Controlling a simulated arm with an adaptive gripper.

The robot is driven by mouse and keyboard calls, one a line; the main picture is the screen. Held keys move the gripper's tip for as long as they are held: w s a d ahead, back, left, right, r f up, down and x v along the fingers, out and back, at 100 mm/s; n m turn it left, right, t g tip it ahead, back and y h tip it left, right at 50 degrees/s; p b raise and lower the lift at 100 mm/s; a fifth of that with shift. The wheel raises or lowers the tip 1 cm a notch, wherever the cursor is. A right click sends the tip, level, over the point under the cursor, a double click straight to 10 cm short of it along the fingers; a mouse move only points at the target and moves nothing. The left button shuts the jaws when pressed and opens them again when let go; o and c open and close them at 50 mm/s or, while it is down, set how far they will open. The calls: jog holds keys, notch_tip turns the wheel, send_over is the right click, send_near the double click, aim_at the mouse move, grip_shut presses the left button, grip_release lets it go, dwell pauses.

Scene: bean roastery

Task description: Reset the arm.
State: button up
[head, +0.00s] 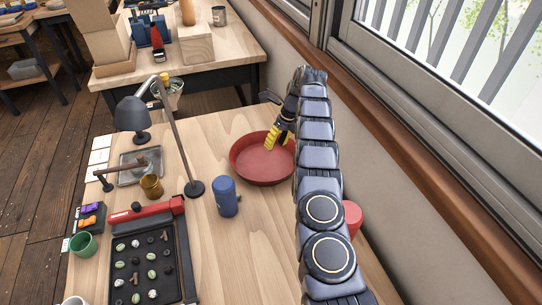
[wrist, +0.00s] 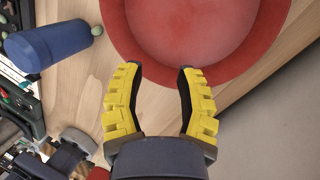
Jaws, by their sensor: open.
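My gripper (head: 277,138) has yellow ridged fingers and hangs over the right part of a red round bowl (head: 246,172) on the wooden table. In the wrist view my gripper (wrist: 160,78) is open, with its fingers spread apart and nothing between them. The bowl (wrist: 195,35) lies beyond the fingertips in that view, and its inside looks empty. My arm reaches in from the lower right of the head view and hides part of the table.
A blue cylinder (head: 227,197) stands left of the bowl. A lamp (head: 133,115), a thin stand (head: 194,188) and a black tray (head: 176,240) with several small pieces are further left. A red item (head: 352,216) shows right of my arm. A wall and window border the right.

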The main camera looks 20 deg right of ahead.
jog(key=s+a+r+n+g, duration=0.1)
jog(key=s+a+r+n, duration=0.6)
jog(key=r, duration=0.3)
jog(key=s+a+r+n, duration=0.4)
jog(key=s+r+n, duration=0.4)
jog(key=r, duration=0.2)
jog(key=s+n+g+h, duration=0.1)
jog(key=s+n+h, duration=0.2)
jog(key=s+n, duration=1.3)
jog(key=s, duration=1.4)
jog(key=shift+s+a+f+h, duration=0.25)
jog(key=shift+a+f+h, duration=0.05)
